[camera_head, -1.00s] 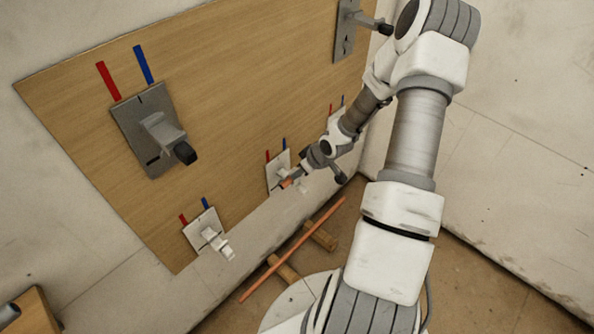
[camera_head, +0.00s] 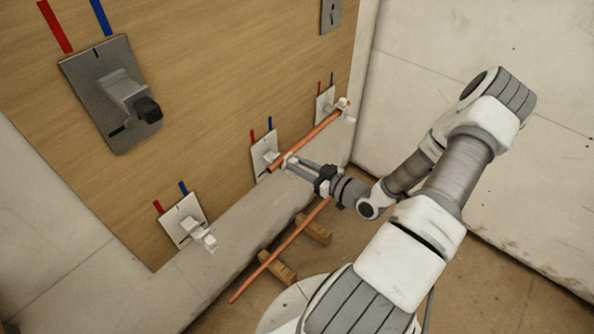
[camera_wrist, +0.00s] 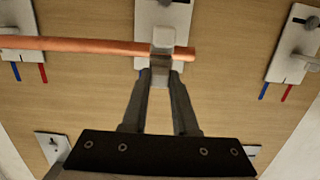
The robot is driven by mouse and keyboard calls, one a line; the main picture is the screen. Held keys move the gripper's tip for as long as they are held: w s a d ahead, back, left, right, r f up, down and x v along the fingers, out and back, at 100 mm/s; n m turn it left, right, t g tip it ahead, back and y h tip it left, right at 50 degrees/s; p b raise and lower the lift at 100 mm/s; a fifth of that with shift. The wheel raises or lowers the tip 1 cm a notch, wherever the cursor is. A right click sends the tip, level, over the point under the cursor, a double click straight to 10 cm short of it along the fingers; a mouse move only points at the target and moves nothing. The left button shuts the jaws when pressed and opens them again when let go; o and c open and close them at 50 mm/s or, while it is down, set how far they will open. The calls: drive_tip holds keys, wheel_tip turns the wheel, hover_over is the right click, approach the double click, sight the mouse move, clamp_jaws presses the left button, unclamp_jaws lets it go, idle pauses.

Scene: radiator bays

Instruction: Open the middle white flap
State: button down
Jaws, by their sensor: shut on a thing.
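The middle white flap (camera_head: 289,160) sticks out from a small white plate (camera_head: 264,150) on the wooden board. In the wrist view it is a white block (camera_wrist: 162,38) between and just beyond my fingertips. My gripper (camera_head: 291,164) is shut on this block; it also shows in the wrist view (camera_wrist: 160,77). A copper rod (camera_head: 310,137) crosses at the middle flap and runs to the right white flap (camera_head: 343,104). In the wrist view the rod (camera_wrist: 80,46) ends just past the block. The left white flap (camera_head: 202,236) projects from its own plate.
A second copper rod (camera_head: 270,261) lies low on wooden blocks (camera_head: 314,229) below the board. A large grey plate with a dark-tipped lever (camera_head: 140,104) is at upper left. A white wall (camera_head: 450,50) bounds the right side.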

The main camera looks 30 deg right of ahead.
drive_tip(key=f+t+b, duration=0.1)
drive_tip(key=t+b, duration=0.1)
drive_tip(key=b, duration=0.1)
drive_tip(key=shift+s+d+f+y, duration=0.1)
drive_tip(key=shift+s+f+y, duration=0.05)
drive_tip(key=shift+y, duration=0.25)
drive_tip(key=shift+t, duration=0.3)
drive_tip(key=c, duration=0.7)
unclamp_jaws()
drive_tip(key=shift+s, duration=0.1)
drive_tip(key=p+v, duration=0.3)
drive_tip(key=v, duration=1.4)
drive_tip(key=shift+s+d, duration=0.1)
